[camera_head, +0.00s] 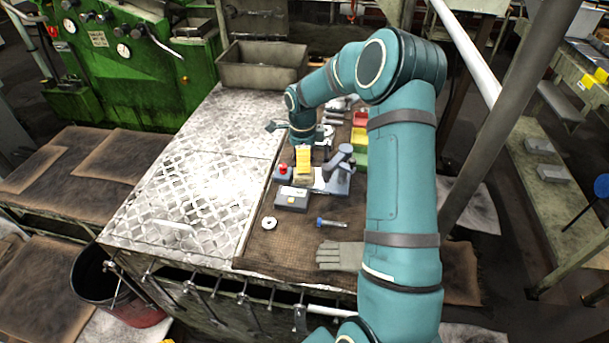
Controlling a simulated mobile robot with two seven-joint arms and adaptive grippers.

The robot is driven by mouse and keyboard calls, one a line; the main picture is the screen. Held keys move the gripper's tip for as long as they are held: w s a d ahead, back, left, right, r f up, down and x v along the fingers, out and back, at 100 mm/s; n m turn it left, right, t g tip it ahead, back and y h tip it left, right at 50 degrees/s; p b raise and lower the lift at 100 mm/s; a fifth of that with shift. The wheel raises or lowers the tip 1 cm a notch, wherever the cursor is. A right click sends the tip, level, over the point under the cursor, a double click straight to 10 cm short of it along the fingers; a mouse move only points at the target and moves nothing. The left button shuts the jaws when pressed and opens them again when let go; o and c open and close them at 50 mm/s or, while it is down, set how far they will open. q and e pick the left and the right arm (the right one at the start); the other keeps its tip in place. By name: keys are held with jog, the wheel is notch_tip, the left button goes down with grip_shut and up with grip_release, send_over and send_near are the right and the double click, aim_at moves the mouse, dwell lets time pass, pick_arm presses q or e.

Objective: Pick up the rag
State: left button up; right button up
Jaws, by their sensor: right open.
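No cloth shows that I can clearly tell is the rag. A flat grey-green cloth piece (338,255) with finger-like ends, looking like a glove, lies on the brown mat near the table's front edge. My right arm hides its right end. My right gripper (300,141) hangs above the far part of the table, with its fingers spread apart. It is well beyond the grey-green piece and appears empty. My left gripper is not in view.
A yellow block (303,157), a grey box (292,198), a grey device (339,170), a blue-headed bolt (330,223) and a metal ring (269,223) crowd the brown mat. Red and green bins (360,137) stand behind. A grey tub (262,66) is at the back. The metal plate at left is mostly clear.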

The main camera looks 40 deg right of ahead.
aim_at(302, 178)
jog(key=shift+w+a+f+p, duration=0.1)
jog(key=shift+a+f+p, duration=0.1)
jog(key=shift+f, duration=1.25)
jog(key=shift+w+a+f+p, duration=0.1)
jog(key=shift+a+f, duration=0.05)
jog(key=shift+f, duration=1.25)
jog(key=shift+s, duration=0.1)
jog(key=c, duration=1.1)
jog(key=shift+r, duration=0.15)
jog(key=shift+c, duration=0.2)
notch_tip(302, 178, up, 10)
jog(key=shift+f, duration=0.1)
jog(key=o, duration=0.3)
jog(key=c, duration=0.3)
jog(key=s+a+f+b, duration=0.1)
jog(key=s+f+b, duration=0.1)
jog(key=b, duration=0.6)
jog(key=shift+a+f, duration=0.1)
jog(key=shift+a, duration=0.05)
jog(key=shift+s+a+b, duration=0.1)
jog(key=shift+s+b, duration=0.15)
jog(key=shift+b, duration=0.1)
